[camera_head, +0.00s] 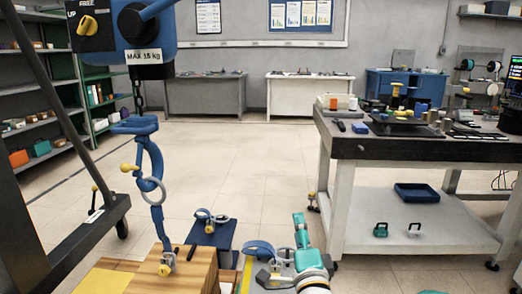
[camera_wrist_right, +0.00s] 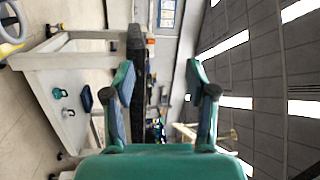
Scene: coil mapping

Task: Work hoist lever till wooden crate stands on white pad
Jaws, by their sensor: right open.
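The blue hoist (camera_head: 120,35) hangs at the top left, marked MAX 15 kg, with a yellow selector knob (camera_head: 88,26) beside UP and FREE. A thick blue bar (camera_head: 152,8), perhaps the lever, leaves its top and is cut off. A chain (camera_head: 138,97) runs down to blue hook pieces (camera_head: 157,170), which reach the top of the wooden crate (camera_head: 196,274). The crate is cut off below. A pale patch (camera_head: 228,277) right of it may be the white pad. My right gripper (camera_head: 302,232) is open and empty, right of the crate; its fingers frame the wrist view (camera_wrist_right: 162,80).
A dark blue box (camera_head: 225,240) with a shackle-like part (camera_head: 210,220) stands behind the crate. A workbench (camera_head: 420,147) with tools on top and a lower shelf is at the right. Shelves (camera_head: 40,110) line the left. The floor in the middle is clear.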

